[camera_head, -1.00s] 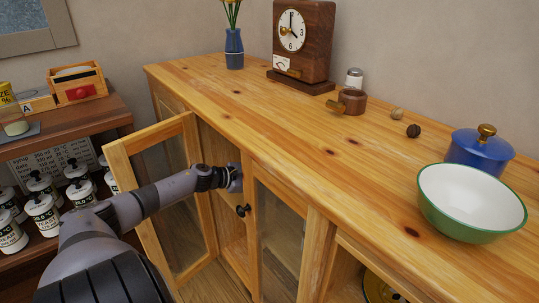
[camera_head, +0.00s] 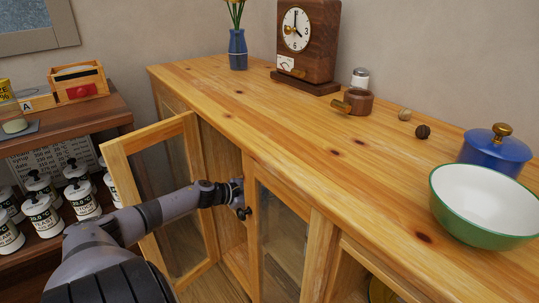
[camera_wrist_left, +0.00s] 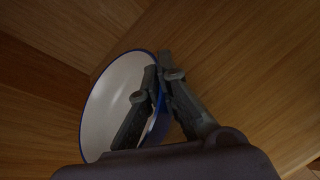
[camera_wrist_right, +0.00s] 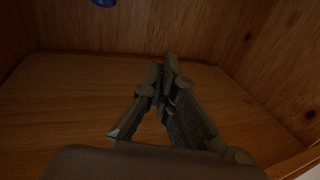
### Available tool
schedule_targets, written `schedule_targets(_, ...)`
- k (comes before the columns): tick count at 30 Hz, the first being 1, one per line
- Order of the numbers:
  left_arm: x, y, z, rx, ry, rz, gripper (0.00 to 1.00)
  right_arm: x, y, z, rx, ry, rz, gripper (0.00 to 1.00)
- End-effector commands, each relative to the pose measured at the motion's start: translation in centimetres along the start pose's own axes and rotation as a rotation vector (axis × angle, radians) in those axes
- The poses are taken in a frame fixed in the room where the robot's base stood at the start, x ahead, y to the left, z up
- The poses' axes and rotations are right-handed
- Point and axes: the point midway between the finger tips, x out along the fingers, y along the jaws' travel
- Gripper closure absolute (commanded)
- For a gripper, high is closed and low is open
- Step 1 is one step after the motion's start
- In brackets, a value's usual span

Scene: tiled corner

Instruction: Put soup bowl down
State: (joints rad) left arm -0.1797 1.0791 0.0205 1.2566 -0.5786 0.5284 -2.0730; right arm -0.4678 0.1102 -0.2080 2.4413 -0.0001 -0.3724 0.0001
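A white bowl with a blue rim (camera_wrist_left: 108,100) shows in the left wrist view, tilted, above a wooden surface. My left gripper (camera_wrist_left: 163,68) is shut on its rim, with one finger inside the bowl and one outside. In the head view my left arm reaches to the open cabinet; the gripper tip and that bowl are hidden there. My right gripper (camera_wrist_right: 163,72) is shut and empty in the right wrist view, inside or before a wooden compartment. It is not seen in the head view. A green bowl with a white inside (camera_head: 485,205) stands on the cabinet top.
The glazed cabinet door (camera_head: 160,200) stands open beside my left arm. On the cabinet top (camera_head: 290,130) are a blue lidded pot (camera_head: 495,152), a clock (camera_head: 308,40) and a blue vase (camera_head: 237,50). A blue object (camera_wrist_right: 103,3) is cut off in the right wrist view.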

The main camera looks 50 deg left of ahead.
Motion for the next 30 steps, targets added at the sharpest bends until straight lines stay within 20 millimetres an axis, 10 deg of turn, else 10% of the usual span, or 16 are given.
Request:
schedule_targets(16,0.02,-0.03,-0.05,0.000,0.000,0.000,0.75,0.03,-0.05,-0.30,0.000,0.015,-0.001,1.00)
schedule_targets(30,0.08,0.23,0.31,0.001,0.000,-0.002,0.75,0.07,0.01,-0.03,0.000,-0.003,0.000,1.00)
